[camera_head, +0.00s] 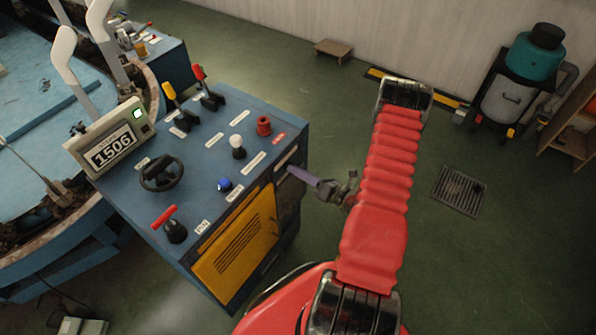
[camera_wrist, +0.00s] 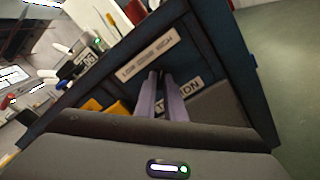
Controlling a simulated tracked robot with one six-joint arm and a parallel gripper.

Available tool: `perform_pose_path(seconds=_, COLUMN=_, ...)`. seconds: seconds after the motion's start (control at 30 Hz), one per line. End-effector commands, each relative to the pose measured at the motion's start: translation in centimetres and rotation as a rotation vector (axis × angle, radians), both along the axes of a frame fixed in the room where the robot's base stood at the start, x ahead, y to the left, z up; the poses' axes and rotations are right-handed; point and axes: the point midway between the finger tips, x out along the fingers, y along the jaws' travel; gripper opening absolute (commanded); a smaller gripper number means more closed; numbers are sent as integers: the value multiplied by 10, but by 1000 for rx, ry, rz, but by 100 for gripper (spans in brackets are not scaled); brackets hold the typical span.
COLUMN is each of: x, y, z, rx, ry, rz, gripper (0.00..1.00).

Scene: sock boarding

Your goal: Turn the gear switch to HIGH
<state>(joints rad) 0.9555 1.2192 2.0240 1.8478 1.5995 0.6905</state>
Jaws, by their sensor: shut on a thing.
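The gear switch (camera_wrist: 158,76) shows in the wrist view as a small dark piece below a white label reading LOW GEAR HIGH (camera_wrist: 147,56), on the side face of the blue control cabinet (camera_wrist: 190,50). My gripper (camera_wrist: 162,80) has its two purple fingers shut on it, tips close together. The switch's pointing direction is hidden by the fingertips. In the head view my gripper (camera_head: 291,169) reaches the right side face of the cabinet (camera_head: 250,110) from the right. The switch is not clear in that view.
The cabinet top carries a black handwheel (camera_head: 161,173), a red-handled lever (camera_head: 168,220), a blue knob (camera_head: 225,184), a white knob (camera_head: 237,142), a red button (camera_head: 264,125) and a display reading 1506 (camera_head: 113,148). Green floor right of my arm is mostly clear, with a drain grate (camera_head: 460,190).

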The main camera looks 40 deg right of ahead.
Motion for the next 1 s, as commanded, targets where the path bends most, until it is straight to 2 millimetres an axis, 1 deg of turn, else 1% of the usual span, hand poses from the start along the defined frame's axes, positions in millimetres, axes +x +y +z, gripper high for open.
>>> perform_pose_path(seconds=0.43, x=0, y=-2, z=-2, rx=11, ry=10, rz=-7, gripper=0)
perform_pose_path(seconds=0.47, x=0, y=-2, z=-2, rx=11, ry=10, rz=-7, gripper=11)
perform_pose_path(seconds=0.7, x=0, y=-2, z=-1, rx=11, ry=7, rz=-4, gripper=28)
perform_pose_path(seconds=1.0, x=-1, y=-1, z=0, rx=12, ry=6, rz=-3, gripper=28)
